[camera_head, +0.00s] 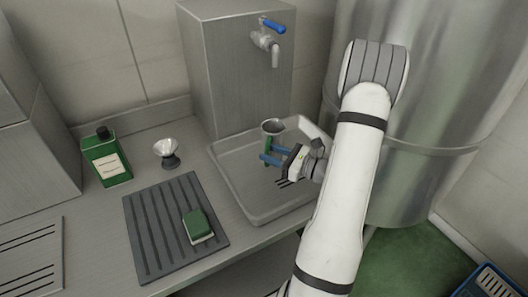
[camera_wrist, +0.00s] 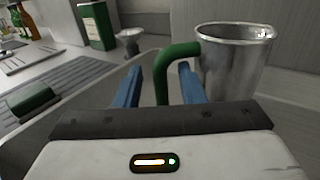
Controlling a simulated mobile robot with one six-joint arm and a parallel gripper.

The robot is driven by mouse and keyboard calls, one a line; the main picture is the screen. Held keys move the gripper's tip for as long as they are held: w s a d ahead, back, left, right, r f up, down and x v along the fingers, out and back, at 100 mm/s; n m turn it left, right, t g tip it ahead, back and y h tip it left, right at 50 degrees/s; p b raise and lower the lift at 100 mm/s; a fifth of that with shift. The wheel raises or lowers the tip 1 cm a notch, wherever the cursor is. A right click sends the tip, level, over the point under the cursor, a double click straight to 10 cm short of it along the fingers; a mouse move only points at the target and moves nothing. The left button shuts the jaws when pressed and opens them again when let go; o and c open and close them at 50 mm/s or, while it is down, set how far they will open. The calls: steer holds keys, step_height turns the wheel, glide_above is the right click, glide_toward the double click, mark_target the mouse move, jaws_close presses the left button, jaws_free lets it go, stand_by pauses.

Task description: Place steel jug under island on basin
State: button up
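The steel jug (camera_head: 273,127) is at the basin (camera_head: 226,182), below the tap. In the wrist view the jug (camera_wrist: 236,65) looks upright, with its green handle (camera_wrist: 177,52) turned towards me. My gripper (camera_head: 268,152) has blue fingers reaching over the basin. In the wrist view the fingers (camera_wrist: 162,88) stand on either side of the handle, with a gap visible on both sides. The gripper is open. The jug's base is hidden, so I cannot tell whether it rests on the basin floor.
A blue-handled tap (camera_head: 265,40) sticks out from a steel block above the basin. Left of the basin are a ribbed mat (camera_head: 150,235) with a green sponge (camera_head: 197,226), a small metal cup (camera_head: 167,152) and a green canister (camera_head: 106,158). A large steel tank (camera_head: 440,110) stands right.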

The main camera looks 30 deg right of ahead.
steer(key=v, duration=0.4)
steer(key=shift+b, duration=0.3)
